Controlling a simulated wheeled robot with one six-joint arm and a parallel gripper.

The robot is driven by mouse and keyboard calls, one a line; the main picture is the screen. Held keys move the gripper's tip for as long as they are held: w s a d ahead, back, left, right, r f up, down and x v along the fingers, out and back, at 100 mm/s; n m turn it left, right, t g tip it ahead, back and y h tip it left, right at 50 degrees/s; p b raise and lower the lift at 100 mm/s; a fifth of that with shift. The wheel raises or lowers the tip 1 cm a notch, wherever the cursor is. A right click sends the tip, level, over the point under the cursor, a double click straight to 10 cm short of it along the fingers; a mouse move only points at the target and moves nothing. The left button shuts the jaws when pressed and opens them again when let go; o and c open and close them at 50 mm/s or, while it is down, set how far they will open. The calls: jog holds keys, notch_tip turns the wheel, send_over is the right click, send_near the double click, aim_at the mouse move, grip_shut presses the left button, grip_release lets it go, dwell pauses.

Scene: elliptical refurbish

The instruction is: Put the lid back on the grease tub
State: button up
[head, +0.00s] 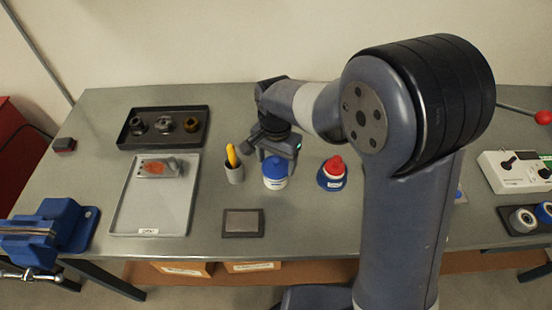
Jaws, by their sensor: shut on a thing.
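A blue lid (275,167) sits at a small white tub (275,184) near the middle of the bench, which I take to be the grease tub. My gripper (277,162) points down from above and is shut on the blue lid, with a finger on either side. The lid is over the tub's top and looks about level. I cannot tell from this view whether it is fully seated or slightly raised. My gripper hides part of the lid's far side.
A blue container with a red cap (333,168) stands close to the right. A cup with a yellow-handled tool (234,172) stands close to the left. A dark grey pad (242,222) lies in front. Trays (120,222) and a blue vise (62,225) are farther left.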

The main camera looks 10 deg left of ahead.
dwell(0.4)
jog(key=o, duration=1)
jog(key=shift+o, duration=0.6)
jog(key=shift+r+p, duration=2.75)
jog(key=shift+r, duration=0.75)
jog(key=shift+c, duration=0.2)
grip_shut()
